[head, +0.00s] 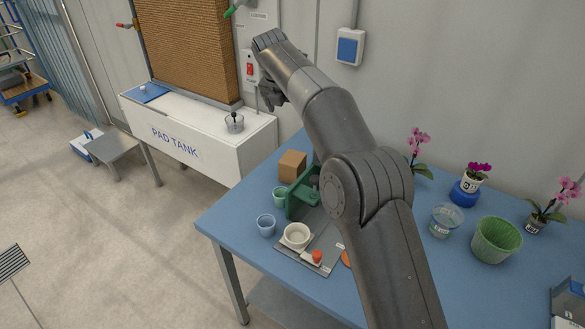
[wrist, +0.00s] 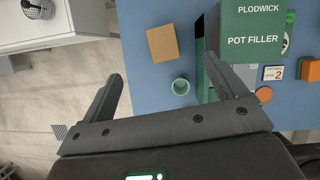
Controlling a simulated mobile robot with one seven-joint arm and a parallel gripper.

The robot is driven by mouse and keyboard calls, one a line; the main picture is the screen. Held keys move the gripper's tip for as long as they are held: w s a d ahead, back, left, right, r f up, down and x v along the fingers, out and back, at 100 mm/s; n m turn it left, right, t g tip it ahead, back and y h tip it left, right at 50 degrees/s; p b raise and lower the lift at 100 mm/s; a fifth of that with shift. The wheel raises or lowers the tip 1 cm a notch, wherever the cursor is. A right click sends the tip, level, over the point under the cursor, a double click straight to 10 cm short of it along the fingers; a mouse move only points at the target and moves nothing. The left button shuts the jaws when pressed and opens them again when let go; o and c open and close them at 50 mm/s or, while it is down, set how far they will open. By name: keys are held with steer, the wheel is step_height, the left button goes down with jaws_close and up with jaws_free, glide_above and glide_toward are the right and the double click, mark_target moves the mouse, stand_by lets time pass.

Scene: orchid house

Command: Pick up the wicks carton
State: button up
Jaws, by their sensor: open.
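A small plain brown carton (head: 292,163) stands on the blue table near its back left edge, behind a green pot (head: 280,197). In the wrist view the brown carton (wrist: 162,43) lies ahead of my fingertips, roughly between their lines. No lettering on it can be read, so I cannot confirm it is the wicks carton. My gripper (wrist: 162,68) is open with nothing between its fingers. In the head view my gripper (head: 268,102) is up in front of the wall, above and left of the carton and apart from it.
A green pot filler (wrist: 256,30) stands right of the carton; the green pot (wrist: 181,86) is close by. The table (head: 222,225) also holds a clear cup (head: 266,225), a white bowl (head: 296,236) and orchids. The pad tank (head: 185,140) is left, past a gap.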

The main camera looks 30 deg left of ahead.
glide_toward(292, 158)
steer(key=shift+d+f, duration=0.15)
steer(key=shift+d, duration=0.15)
steer(key=x, duration=0.5)
steer(key=shift+w+a+f, duration=0.1)
steer(key=shift+f, duration=0.1)
steer(key=shift+x, duration=2.7)
steer(key=shift+a, duration=0.2)
steer(key=shift+c, duration=0.2)
steer(key=c, duration=1.1)
